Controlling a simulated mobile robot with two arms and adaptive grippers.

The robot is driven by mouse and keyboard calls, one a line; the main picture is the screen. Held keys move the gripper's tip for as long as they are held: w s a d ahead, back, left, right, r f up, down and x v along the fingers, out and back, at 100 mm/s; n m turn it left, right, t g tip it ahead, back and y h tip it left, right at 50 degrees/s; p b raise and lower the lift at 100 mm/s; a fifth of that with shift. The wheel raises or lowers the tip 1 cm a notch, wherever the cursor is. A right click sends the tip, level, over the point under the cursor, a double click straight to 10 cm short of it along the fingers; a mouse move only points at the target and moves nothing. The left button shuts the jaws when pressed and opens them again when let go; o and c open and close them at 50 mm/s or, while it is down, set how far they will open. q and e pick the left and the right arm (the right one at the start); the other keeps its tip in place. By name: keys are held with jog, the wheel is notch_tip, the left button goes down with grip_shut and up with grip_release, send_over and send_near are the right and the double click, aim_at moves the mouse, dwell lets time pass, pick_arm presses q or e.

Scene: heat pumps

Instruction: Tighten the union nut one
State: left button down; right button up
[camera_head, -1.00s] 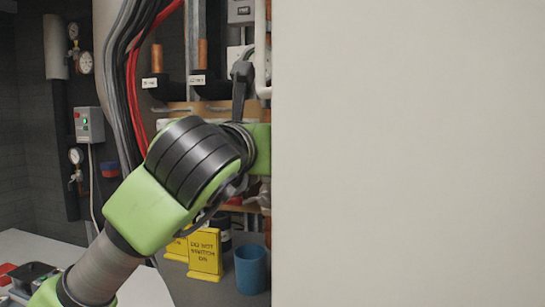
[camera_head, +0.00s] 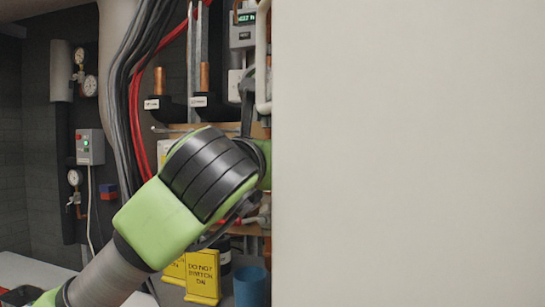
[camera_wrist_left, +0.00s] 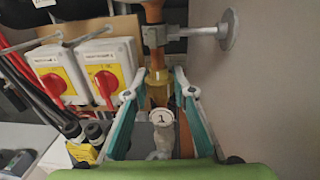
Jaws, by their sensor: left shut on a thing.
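In the left wrist view, my left gripper (camera_wrist_left: 160,84) is shut on a brass-coloured union nut (camera_wrist_left: 157,93) on a vertical pipe, one finger on each side. A round white tag marked "1" (camera_wrist_left: 162,117) hangs just below the nut, between the fingers. Above the nut the pipe meets a grey valve body (camera_wrist_left: 156,37). In the head view, my left arm reaches in from the lower left. Its gripper and the nut are hidden there behind a large pale panel. My right gripper is in neither view.
The pale panel (camera_head: 410,150) fills the right of the head view. Two red-and-yellow switches (camera_wrist_left: 106,82) sit left of the nut. A yellow "Do not switch on" sign (camera_head: 203,278) and a blue cup (camera_head: 251,287) stand below. Black and red cables (camera_head: 133,90) run behind my arm.

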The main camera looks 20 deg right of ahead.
pick_arm(q)
jog(key=shift+w+a+f+g+h, duration=0.1)
jog(key=shift+g+h, duration=0.2)
jog(key=shift+h, duration=0.1)
jog(key=shift+m+g+h, duration=0.4)
jog(key=shift+m+h, duration=0.2)
jog(key=shift+m, duration=0.1)
jog(key=shift+m+g+h, duration=0.9)
jog(key=shift+h, duration=0.2)
jog(key=shift+m+g+h+p, duration=0.5)
jog(key=shift+m+g, duration=0.1)
jog(key=c, duration=1.7)
grip_release()
